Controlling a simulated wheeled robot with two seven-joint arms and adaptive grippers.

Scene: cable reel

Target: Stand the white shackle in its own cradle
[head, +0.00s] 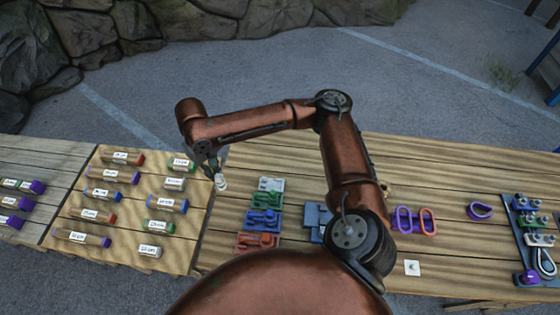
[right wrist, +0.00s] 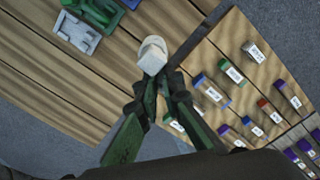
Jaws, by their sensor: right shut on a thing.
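My right gripper (head: 217,173) is shut on the white shackle (head: 221,183), held above the wooden table near the edge of the sand-coloured board. In the right wrist view the white shackle (right wrist: 152,54) sticks out beyond the fingertips (right wrist: 163,80); its lower end is hidden between them. The white-grey cradle (head: 271,184) is at the far end of a row of coloured cradles, to the right of the gripper. It also shows in the right wrist view (right wrist: 77,34), apart from the shackle. My left gripper is not in view.
Green (head: 266,199), blue (head: 263,219) and red (head: 257,242) cradles stand in line nearer me. Labelled coloured blocks lie on the sand-coloured board (head: 133,211). Purple and orange links (head: 414,221) and a rack (head: 535,240) are at right. Bare planks separate gripper and cradles.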

